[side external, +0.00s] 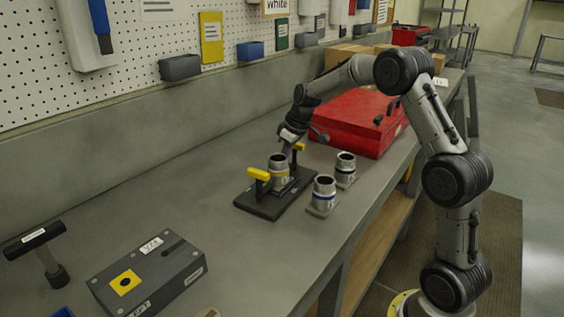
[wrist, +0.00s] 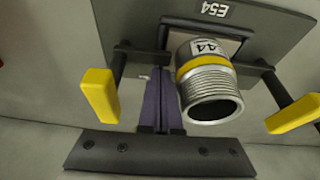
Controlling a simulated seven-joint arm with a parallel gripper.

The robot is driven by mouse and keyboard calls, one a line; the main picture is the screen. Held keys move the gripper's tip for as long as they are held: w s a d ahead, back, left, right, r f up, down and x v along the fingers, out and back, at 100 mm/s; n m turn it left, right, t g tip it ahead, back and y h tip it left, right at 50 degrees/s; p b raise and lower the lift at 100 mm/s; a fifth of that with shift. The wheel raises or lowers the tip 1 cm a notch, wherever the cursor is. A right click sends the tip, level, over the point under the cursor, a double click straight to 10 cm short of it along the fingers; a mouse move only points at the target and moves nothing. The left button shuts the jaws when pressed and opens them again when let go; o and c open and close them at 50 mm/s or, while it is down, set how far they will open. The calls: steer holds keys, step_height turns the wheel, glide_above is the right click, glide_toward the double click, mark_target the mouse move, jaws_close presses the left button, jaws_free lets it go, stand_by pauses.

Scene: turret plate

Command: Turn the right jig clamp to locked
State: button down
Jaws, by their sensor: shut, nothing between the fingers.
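A dark jig plate (side external: 270,206) on the bench carries a metal cylinder (side external: 279,170) with a yellow band, also in the wrist view (wrist: 209,84). Two clamps with yellow handles stand on either side of it: one nearer in the side view (side external: 259,174), one farther (side external: 299,147). The wrist view shows a left handle (wrist: 99,95) and a right handle (wrist: 294,113); I cannot tell which is the task's right clamp. My gripper (wrist: 161,78) is shut and empty, its fingers between the left handle and the cylinder. In the side view it is beside the farther handle.
Two loose metal cylinders, one blue-banded (side external: 323,193) and one dark-banded (side external: 345,170), stand right of the plate. A red case (side external: 358,120) is behind them. A grey box (side external: 148,275) and a T-handled tool (side external: 47,255) are at front left.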

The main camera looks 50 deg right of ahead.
steer(key=shift+w, duration=0.1)
steer(key=w, duration=0.4)
steer(key=shift+w+a, duration=0.1)
steer(key=shift+a, duration=0.05)
steer(key=w+a+v, duration=0.1)
steer(key=a+v, duration=0.2)
steer(key=v, duration=1.1)
steer(key=s+a+r+n+t, duration=0.1)
steer(key=s+a+r, duration=0.3)
steer(key=s+a, duration=0.3)
steer(key=s+a+r+n+t, duration=0.1)
steer(key=s+a+r, duration=0.4)
steer(key=s, duration=0.4)
steer(key=s+a+f+m, duration=0.3)
steer(key=s+f, duration=1)
steer(key=s, duration=0.5)
